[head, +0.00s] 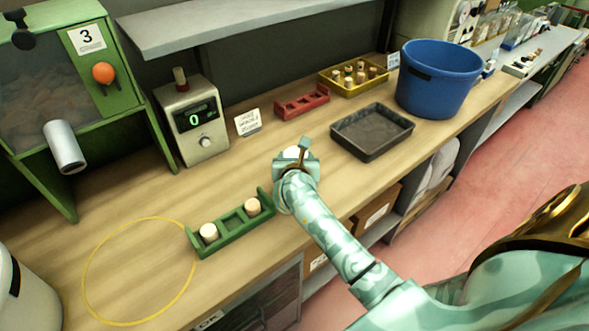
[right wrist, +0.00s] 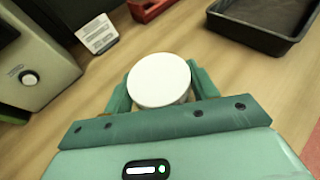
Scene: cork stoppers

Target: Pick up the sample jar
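The sample jar shows as a round white lid (right wrist: 159,80) in the right wrist view, between the two fingers of my right gripper (right wrist: 160,88). The fingers stand on both sides of the jar; the lid hides where they meet its body, so I cannot tell if they press on it. In the head view the lid (head: 293,153) is partly hidden by my right gripper (head: 297,162), above the front part of the bench. My left gripper is not in view.
A green rack (head: 233,232) with two corks is close by at the left. A dark tray (head: 372,146), a red rack (head: 302,103), a yellow tray (head: 334,86) and a blue bucket (head: 437,90) stand behind. A yellow ring (head: 87,262) marks clear bench at the left.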

